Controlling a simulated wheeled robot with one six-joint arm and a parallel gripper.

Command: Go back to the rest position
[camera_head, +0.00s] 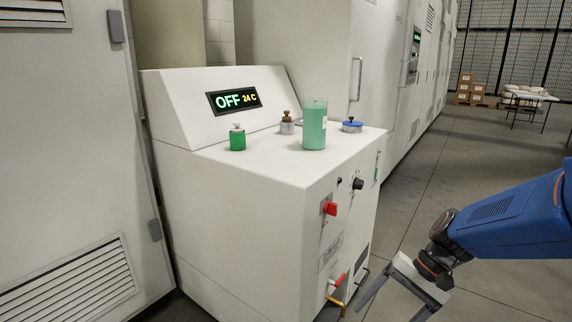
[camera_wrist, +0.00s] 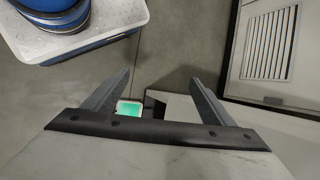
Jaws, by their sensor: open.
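My gripper (camera_head: 392,297) hangs at the lower right of the head view, on the end of my blue arm. Its two fingers are spread apart with nothing between them. It is beside the white machine (camera_head: 230,235), to the right of it and apart from it. In the wrist view my gripper (camera_wrist: 160,88) is also open and empty above the grey floor. A green liquid surface (camera_wrist: 129,107) in a pale-rimmed container shows low between the fingers, farther off.
On the machine's top stand a green bottle (camera_head: 237,139), a tall green container (camera_head: 314,130), a small brown-capped jar (camera_head: 287,123) and a blue-lidded dish (camera_head: 352,126). The display (camera_head: 234,98) reads OFF 24 C. A red knob (camera_head: 329,208) juts from its side.

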